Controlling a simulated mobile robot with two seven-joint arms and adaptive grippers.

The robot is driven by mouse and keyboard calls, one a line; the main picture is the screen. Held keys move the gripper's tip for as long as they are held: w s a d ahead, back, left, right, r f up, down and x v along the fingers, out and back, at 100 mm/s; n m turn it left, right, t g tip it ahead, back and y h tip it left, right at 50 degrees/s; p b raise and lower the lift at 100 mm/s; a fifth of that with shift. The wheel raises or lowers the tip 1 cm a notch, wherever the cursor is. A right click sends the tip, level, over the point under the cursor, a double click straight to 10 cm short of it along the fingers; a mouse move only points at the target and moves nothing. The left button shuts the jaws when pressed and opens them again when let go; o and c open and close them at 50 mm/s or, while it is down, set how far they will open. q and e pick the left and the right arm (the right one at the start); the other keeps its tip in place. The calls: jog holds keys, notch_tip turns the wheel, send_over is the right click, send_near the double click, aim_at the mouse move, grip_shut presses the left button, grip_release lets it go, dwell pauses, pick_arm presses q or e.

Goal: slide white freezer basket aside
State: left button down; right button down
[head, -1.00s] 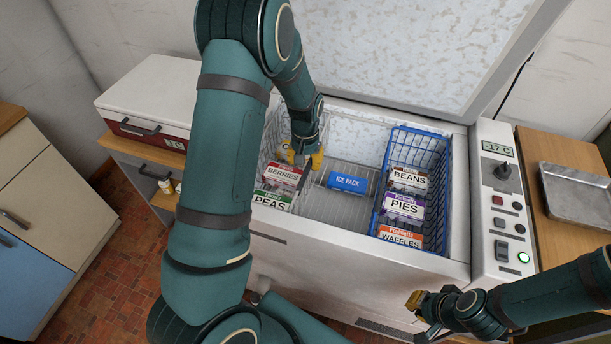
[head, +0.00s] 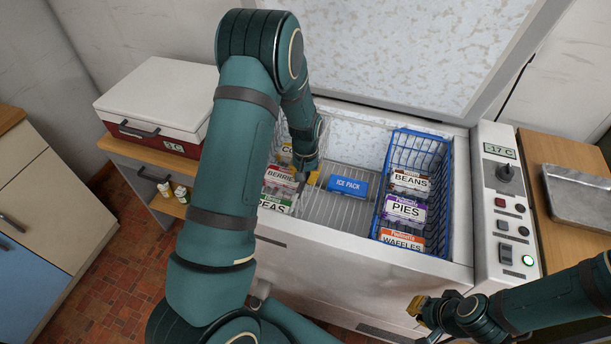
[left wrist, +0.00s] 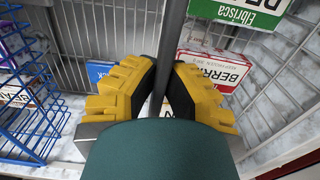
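The white freezer basket (head: 325,132) sits at the left of the open chest freezer, largely hidden behind my left arm. It holds cartons, including a berries box (head: 281,176) and a peas box (head: 275,203). My left gripper (head: 308,179) is down at the basket's right rim. In the left wrist view, its yellow fingers (left wrist: 166,85) lie on both sides of the grey rim bar (left wrist: 172,40), close against it. My right gripper (head: 419,307) hangs in front of the freezer, away from the baskets; its finger gap is unclear.
A blue ice pack (head: 347,185) lies right of the white basket, on the freezer's floor. A blue wire basket (head: 446,165) with beans, pies and waffles stands at the right. A control panel (head: 505,215) borders the freezer. A red and white cooler (head: 165,100) is at left.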

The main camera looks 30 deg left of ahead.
pick_arm(q)
jog(key=w+d+p, duration=0.1)
jog(key=w+d, duration=0.2)
jog(key=d, duration=1.1)
jog(key=shift+f, duration=0.1)
jog(key=c, duration=1.1)
grip_release()
jog(key=shift+w+a, duration=0.1)
jog(key=shift+o, duration=0.2)
notch_tip(320, 180, up, 12)
